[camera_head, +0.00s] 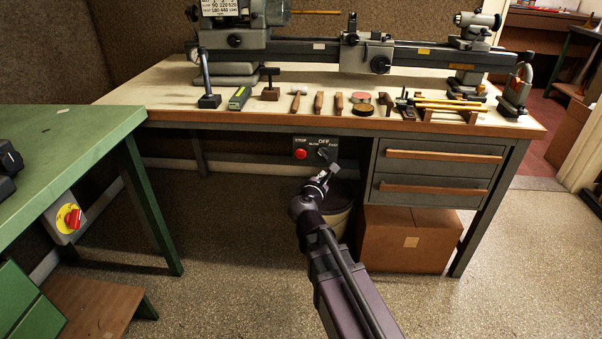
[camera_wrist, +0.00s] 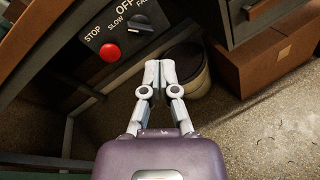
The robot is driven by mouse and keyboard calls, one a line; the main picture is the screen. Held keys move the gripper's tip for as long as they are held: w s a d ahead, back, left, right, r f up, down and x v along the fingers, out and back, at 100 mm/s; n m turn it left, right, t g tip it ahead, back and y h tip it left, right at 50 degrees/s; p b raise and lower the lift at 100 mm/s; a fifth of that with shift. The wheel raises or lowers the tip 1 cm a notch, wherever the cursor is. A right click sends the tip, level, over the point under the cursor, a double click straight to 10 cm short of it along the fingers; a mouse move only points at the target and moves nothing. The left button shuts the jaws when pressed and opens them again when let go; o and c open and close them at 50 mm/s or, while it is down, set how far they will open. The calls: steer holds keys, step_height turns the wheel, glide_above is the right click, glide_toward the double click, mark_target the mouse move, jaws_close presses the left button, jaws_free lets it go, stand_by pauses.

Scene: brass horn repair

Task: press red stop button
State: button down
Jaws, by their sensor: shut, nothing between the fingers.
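The red stop button (camera_head: 301,154) sits on a dark control box (camera_head: 313,143) under the front edge of the workbench, below the word STOP. In the wrist view the button (camera_wrist: 109,53) is at the upper left, with a dark rotary knob (camera_wrist: 139,24) to its right marked SLOW, OFF and FAST. My gripper (camera_head: 331,168) is below and right of the button in the head view. In the wrist view my gripper (camera_wrist: 160,65) is shut and empty, its fingertips together, right of and below the button. The fingers appear apart from the button.
A round bin (camera_wrist: 187,66) stands under the bench behind my gripper. A cardboard box (camera_head: 410,238) sits under the drawers (camera_head: 437,168). The workbench (camera_head: 170,87) carries a lathe and hand tools. A green table (camera_head: 75,145) stands left, with another red switch (camera_head: 73,219). The floor between is clear.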

steer(key=a+f+n+t+y+b, duration=0.2)
steer(key=a+n+b, duration=0.3)
steer(key=a+n, duration=0.3)
steer(key=shift+w+a+f+t+y, duration=0.15)
steer(key=shift+w+f+t+y, duration=0.2)
steer(key=shift+f+y, duration=0.5)
steer(key=shift+r, duration=0.1)
